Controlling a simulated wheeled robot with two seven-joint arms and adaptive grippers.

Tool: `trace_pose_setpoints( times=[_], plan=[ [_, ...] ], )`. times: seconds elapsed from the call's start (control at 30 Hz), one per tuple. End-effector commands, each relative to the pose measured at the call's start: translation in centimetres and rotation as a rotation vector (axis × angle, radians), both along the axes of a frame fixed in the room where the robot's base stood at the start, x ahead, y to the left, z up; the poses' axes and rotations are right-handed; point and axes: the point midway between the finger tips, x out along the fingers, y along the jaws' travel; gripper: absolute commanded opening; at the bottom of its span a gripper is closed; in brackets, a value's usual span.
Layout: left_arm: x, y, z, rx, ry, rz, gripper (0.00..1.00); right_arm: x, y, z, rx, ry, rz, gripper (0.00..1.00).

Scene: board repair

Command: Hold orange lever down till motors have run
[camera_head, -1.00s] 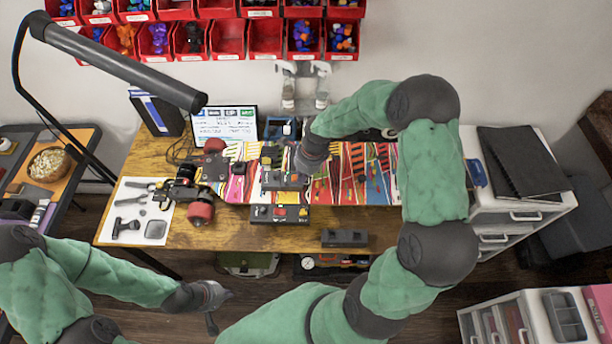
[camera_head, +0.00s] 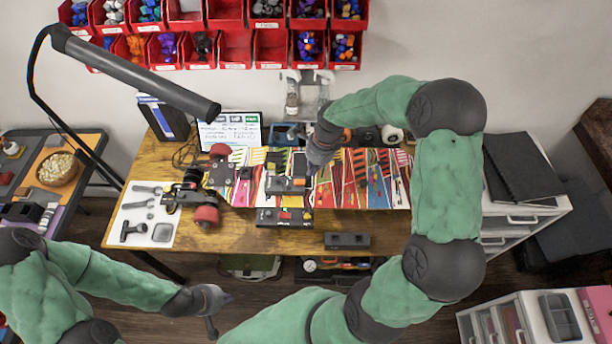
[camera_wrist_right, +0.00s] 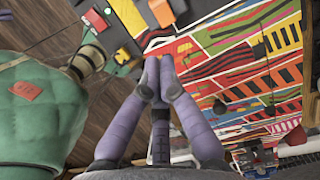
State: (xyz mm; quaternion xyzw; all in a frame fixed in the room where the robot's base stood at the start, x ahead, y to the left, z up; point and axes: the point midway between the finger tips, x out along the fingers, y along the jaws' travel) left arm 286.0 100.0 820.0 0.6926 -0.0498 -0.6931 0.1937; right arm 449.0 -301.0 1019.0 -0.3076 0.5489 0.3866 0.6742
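The patterned skateboard deck (camera_head: 350,178) lies on the wooden table, with red wheels (camera_head: 207,215) at its left end. A small grey box (camera_head: 287,186) sits on the deck. An orange part (camera_wrist_right: 162,12) beside a grey box shows at the top of the right wrist view; it may be the lever, but I cannot be sure. My right gripper (camera_wrist_right: 153,76) has its fingertips together over the deck's edge, apart from the orange part in the picture, with nothing visible between them. Contact is not clear.
A dark control box (camera_head: 285,217) with red buttons stands at the deck's front edge. A small dark box (camera_head: 347,240) lies on the front of the table. A lit screen (camera_head: 230,131) stands behind. A lamp arm (camera_head: 140,75) hangs over the left side.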

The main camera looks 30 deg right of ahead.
Motion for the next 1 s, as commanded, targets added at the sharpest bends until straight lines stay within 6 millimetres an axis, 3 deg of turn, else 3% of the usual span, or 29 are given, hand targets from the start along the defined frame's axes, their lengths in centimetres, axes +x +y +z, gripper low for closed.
trace_pose_setpoints(
  times=[0.1, 0.33, 1.0],
  plan=[
    [0.0, 0.0, 0.3, 0.0, 0.0, -0.001, 0.0, -0.3, -0.8, 2.3, -0.002, -0.004, -0.003, 0.0],
    [0.0, 0.0, 0.5, 0.0, 0.0, -0.001, 0.0, -0.9, -1.6, 4.9, 0.0, -0.003, -0.003, 0.0],
    [0.0, 0.0, 0.5, 0.0, 0.0, -0.001, 0.0, -1.0, -1.7, 5.4, 0.0, -0.001, -0.001, 0.0]
  ],
)
